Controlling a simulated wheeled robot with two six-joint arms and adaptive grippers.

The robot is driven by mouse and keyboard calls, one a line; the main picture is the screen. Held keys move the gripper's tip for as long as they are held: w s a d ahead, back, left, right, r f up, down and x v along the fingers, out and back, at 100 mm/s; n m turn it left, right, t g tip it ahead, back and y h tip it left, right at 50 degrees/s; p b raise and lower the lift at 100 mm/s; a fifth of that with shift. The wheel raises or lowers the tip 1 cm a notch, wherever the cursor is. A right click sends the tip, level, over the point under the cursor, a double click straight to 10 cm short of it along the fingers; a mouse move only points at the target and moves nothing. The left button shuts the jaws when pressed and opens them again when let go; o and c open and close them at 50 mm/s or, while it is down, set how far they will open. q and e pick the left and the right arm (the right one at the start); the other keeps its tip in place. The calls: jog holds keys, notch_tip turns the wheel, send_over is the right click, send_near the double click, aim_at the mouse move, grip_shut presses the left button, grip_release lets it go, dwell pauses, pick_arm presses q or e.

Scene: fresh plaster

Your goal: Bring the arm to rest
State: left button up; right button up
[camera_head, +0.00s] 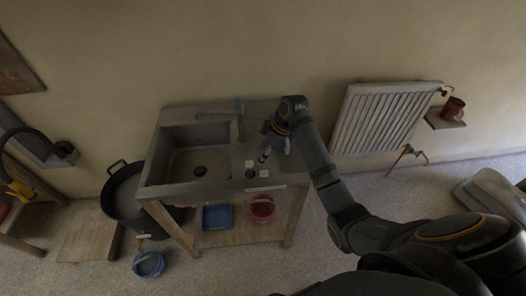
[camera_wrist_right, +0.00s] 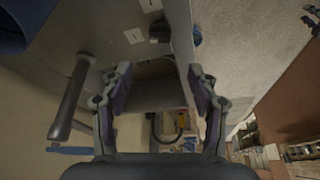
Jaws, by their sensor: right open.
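My right arm comes in from the lower right in the head view and reaches over the right part of a grey sink unit (camera_head: 222,182). Its gripper (camera_head: 265,153) is above the counter right of the basin, beside the tap (camera_head: 240,118). In the right wrist view the gripper (camera_wrist_right: 160,72) is open, its two fingers well apart with nothing between them. The tap's grey spout (camera_wrist_right: 72,98) shows left of the fingers. A dark knob (camera_wrist_right: 160,31) with white labels lies beyond them. My left gripper is not in view.
A black tub (camera_head: 124,190) and a blue bucket (camera_head: 148,265) stand left of the sink. A blue box (camera_head: 217,217) and a red bucket (camera_head: 262,208) are on its lower shelf. A white radiator (camera_head: 380,118) and a red mug (camera_head: 453,107) are right of it.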

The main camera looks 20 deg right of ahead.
jog(key=shift+s, duration=0.1)
dwell(0.4)
jog(key=s+f+m+h, duration=0.2)
jog(key=s+f+m, duration=0.3)
jog(key=s, duration=0.6)
jog(key=s+d+m+t+h, duration=0.1)
jog(key=s+m, duration=0.2)
jog(key=s, duration=0.4)
jog(key=s+d+m+h, duration=0.2)
jog(key=s, duration=0.4)
notch_tip(320, 180, down, 29)
jog(key=s+d+g+b, duration=0.1)
jog(key=s+d+b, duration=0.2)
pick_arm(q)
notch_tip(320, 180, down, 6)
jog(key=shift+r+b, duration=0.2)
jog(key=shift+b, duration=1.05)
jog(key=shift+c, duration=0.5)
pick_arm(e)
jog(key=s+f+g, duration=0.1)
jog(key=s+f, duration=1.7)
jog(key=shift+d+f+m+y, duration=0.15)
jog(key=shift+d+m+y, duration=0.15)
jog(key=shift+d+m, duration=0.1)
